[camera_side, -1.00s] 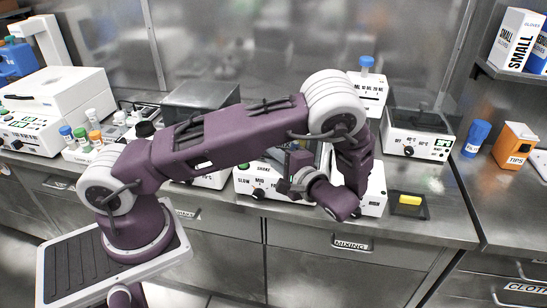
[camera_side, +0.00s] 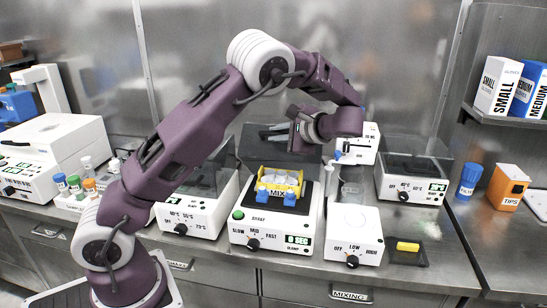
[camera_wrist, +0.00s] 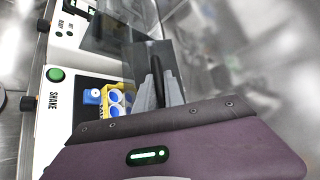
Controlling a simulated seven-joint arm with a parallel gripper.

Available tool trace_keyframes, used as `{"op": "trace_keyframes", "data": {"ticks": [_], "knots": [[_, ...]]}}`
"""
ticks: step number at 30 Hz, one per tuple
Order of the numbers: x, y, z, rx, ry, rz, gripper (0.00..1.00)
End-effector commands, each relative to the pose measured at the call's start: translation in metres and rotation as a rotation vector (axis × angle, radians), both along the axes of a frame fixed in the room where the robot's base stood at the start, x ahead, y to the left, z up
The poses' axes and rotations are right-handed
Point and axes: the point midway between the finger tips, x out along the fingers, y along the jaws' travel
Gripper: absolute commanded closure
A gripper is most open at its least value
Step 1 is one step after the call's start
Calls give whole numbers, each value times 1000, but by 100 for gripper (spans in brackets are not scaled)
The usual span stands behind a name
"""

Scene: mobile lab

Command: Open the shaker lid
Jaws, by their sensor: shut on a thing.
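The shaker (camera_side: 270,238) stands mid-counter, a white box with a green button and a dark top. Its smoky see-through lid (camera_side: 250,150) stands raised at the back, leaving the top uncovered. A yellow rack (camera_side: 281,178) with blue-capped tubes sits on the shaker top. My gripper (camera_side: 275,132) is at the raised lid, above and behind the rack. In the wrist view, my gripper's grey fingers (camera_wrist: 163,85) are closed around a dark bar-like part of the lid. The shaker front (camera_wrist: 50,112) and rack (camera_wrist: 117,100) also show there.
A white unit with a dark cover (camera_side: 195,210) stands left of the shaker. A white dial unit (camera_side: 354,238) with a clear vessel stands close on its right. A dark pad with a yellow block (camera_side: 407,246) lies further right. The steel wall is behind.

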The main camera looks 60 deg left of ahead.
Motion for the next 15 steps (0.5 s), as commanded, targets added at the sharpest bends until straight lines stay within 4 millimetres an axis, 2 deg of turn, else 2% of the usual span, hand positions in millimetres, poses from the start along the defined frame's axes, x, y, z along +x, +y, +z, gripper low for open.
{"op": "trace_keyframes", "data": {"ticks": [6,15], "knots": [[32,33,19,3,-4,2,100],[67,68,28,4,0,1,100]]}}
